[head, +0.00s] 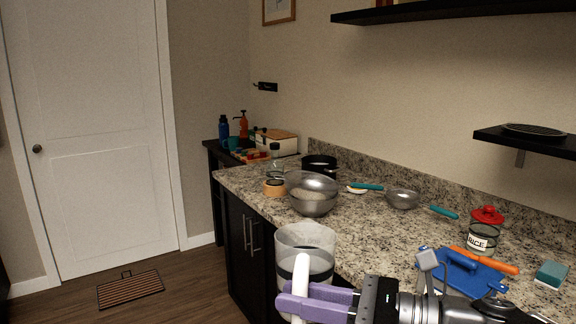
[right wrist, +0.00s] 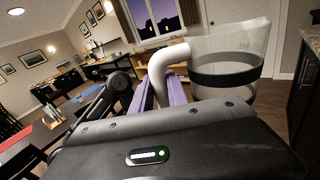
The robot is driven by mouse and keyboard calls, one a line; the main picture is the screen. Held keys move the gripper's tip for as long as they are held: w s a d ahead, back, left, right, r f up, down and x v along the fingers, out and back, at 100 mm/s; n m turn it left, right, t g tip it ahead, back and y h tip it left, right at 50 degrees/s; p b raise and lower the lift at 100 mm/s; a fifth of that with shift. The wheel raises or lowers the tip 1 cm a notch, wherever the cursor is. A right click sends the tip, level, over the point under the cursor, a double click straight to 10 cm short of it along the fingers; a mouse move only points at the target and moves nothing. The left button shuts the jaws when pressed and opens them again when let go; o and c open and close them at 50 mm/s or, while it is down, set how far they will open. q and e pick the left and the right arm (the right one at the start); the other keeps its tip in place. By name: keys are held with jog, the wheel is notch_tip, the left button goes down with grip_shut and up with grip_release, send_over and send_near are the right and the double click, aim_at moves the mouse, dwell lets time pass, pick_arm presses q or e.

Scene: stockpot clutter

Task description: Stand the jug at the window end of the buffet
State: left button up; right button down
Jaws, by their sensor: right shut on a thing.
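The jug (head: 304,240) is a clear, see-through vessel with a dark band and a thick white handle. My right gripper (head: 300,300) has purple fingers shut on that handle. It holds the jug upright in the air, in front of the counter's near edge in the head view. The jug (right wrist: 230,55) also shows in the right wrist view, at upper right, with my right gripper's fingers (right wrist: 168,90) at its handle. A window (right wrist: 155,22) shows at the top there, with a wooden surface below it (right wrist: 150,60). I cannot tell which furniture is the buffet. My left gripper is not in view.
The granite counter (head: 365,228) carries a metal bowl (head: 312,193), a black pot (head: 320,165), pans with teal handles, a rice jar (head: 483,232), a blue board (head: 465,272) and a sponge (head: 551,274). A floor mat (head: 130,289) lies before the door (head: 95,140). Open floor lies left of the counter.

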jog(key=shift+g, duration=0.3)
jog(key=w+d+f, duration=0.1)
jog(key=w+f, duration=0.1)
jog(key=f, duration=0.1)
jog(key=w+d+f, duration=0.1)
jog(key=w+f, duration=0.1)
jog(key=f, duration=0.1)
jog(key=w+d+f, duration=0.1)
jog(key=w+f, duration=0.1)
jog(key=f, duration=0.1)
jog(key=shift+w+f+p, duration=0.15)
jog(key=shift+f+p, duration=0.1)
jog(key=shift+p, duration=0.1)
pick_arm(q)
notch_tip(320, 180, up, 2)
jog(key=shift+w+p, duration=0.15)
jog(key=shift+p, duration=0.55)
pick_arm(e)
jog(key=w+d+f+m+t+h, duration=0.1)
jog(key=d+f+t, duration=0.1)
jog(key=d+f, duration=0.4)
jog(key=d+f+m+t+h, duration=0.1)
jog(key=d+f, duration=0.6)
jog(key=f, duration=1)
jog(key=shift+w+f+m+t, duration=0.15)
jog(key=shift+w+m+t, duration=0.25)
jog(key=shift+t, duration=0.3)
